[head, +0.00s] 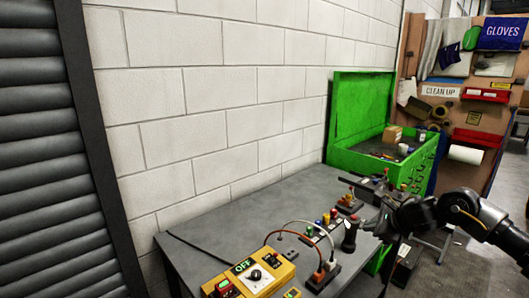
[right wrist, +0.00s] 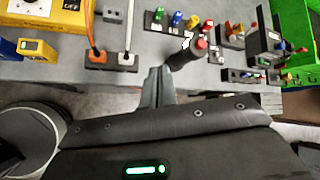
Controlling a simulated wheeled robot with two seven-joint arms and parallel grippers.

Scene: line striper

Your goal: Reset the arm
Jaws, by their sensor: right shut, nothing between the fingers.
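My right arm enters the head view from the right. In the right wrist view the fingers (right wrist: 158,82) are shut and empty, pointing toward the bench. The joystick (right wrist: 186,58) stands just ahead and right of the fingertips there; I cannot tell whether they touch. My left gripper is not in view.
A yellow control box (head: 250,277) with a knob, a dark block with orange and white cables (head: 323,276), and a row of coloured switches (right wrist: 180,20) sit on the bench. A green open tool chest (head: 350,157) stands behind.

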